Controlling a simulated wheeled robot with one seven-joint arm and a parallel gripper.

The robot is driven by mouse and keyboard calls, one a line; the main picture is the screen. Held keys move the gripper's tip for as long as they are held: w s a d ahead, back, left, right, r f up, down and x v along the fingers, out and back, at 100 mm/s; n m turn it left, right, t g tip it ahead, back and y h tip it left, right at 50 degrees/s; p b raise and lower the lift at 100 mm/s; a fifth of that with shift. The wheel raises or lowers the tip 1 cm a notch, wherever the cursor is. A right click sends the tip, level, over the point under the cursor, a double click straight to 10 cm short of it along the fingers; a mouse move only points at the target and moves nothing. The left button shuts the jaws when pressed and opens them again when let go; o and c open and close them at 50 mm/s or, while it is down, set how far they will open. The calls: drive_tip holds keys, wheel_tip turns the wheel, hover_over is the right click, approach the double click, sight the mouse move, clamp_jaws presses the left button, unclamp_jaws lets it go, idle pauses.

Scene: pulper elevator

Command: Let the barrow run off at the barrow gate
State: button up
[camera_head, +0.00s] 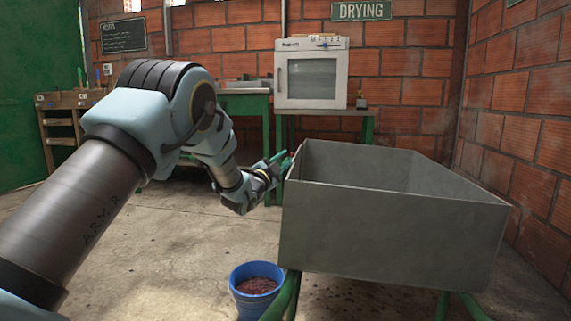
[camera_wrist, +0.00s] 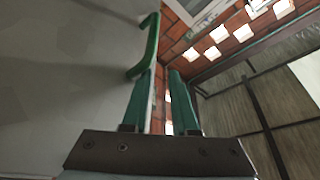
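The barrow (camera_head: 395,228) is a grey, open-topped metal trough on green legs, at the right of the head view. My gripper (camera_head: 285,160) is by its left end wall, near the top edge. In the wrist view a grey panel (camera_wrist: 60,70) fills the left side and carries a green bar handle (camera_wrist: 149,45). I take this panel to be the barrow gate. My gripper (camera_wrist: 163,72) has its green fingers parted by a narrow, empty gap. The left finger lies beside the handle's lower end; whether they touch is unclear. The trough's contents are hidden.
A blue bucket (camera_head: 256,287) with reddish contents stands on the floor below the barrow's left end. A white oven (camera_head: 311,73) sits on a green bench against the back brick wall. A wooden bench (camera_head: 62,122) stands at the left. The floor left of the bucket is clear.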

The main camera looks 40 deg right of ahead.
drive_tip(key=shift+s+d, duration=0.15)
drive_tip(key=shift+d, duration=0.45)
